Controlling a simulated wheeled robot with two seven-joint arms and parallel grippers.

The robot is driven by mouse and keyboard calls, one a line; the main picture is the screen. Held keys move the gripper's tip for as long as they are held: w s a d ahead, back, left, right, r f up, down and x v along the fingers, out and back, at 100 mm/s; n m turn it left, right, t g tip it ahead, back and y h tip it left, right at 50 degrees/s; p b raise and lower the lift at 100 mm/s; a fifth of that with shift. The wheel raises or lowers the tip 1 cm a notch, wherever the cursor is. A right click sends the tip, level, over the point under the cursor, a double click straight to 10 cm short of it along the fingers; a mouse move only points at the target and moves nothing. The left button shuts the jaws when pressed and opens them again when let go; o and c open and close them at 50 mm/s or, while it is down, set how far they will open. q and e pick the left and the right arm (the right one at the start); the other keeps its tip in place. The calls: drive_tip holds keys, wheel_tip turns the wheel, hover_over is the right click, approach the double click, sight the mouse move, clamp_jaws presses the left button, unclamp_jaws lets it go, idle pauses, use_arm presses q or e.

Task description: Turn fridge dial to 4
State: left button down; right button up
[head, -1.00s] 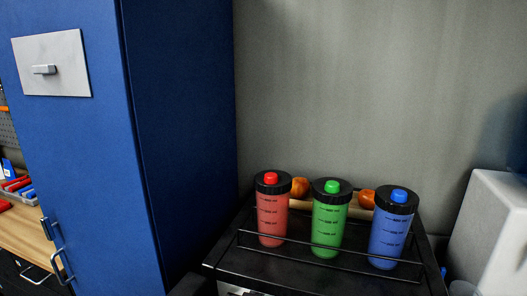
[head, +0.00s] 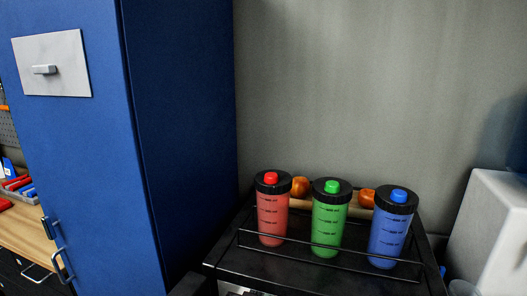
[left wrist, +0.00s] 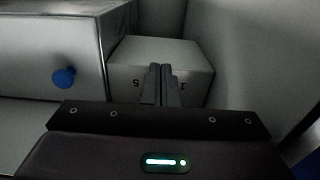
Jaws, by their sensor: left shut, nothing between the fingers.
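In the left wrist view, my left gripper (left wrist: 161,70) is shut and empty. Its two fingers stand together in front of a pale box-shaped housing (left wrist: 190,55) with small dark marks on its near face, one of which looks like a 5. The fingers cover the middle of that face, so I cannot see a dial or its setting, nor tell whether the fingers touch the housing. In the head view neither gripper shows. A dark rack-topped unit (head: 262,264) stands at the lower middle; I cannot tell from the picture if it is the fridge.
In the left wrist view, a pale drawer-like box (left wrist: 30,62) with a round blue knob (left wrist: 63,77) is at the left, and a pale wall closes the right. In the head view, red, green (head: 330,222) and blue bottles stand on the unit, beside a tall blue cabinet (head: 185,130).

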use_arm(q)
drive_tip(key=p+v, duration=0.3)
drive_tip(key=v, duration=0.3)
drive_tip(key=shift+f, duration=0.25)
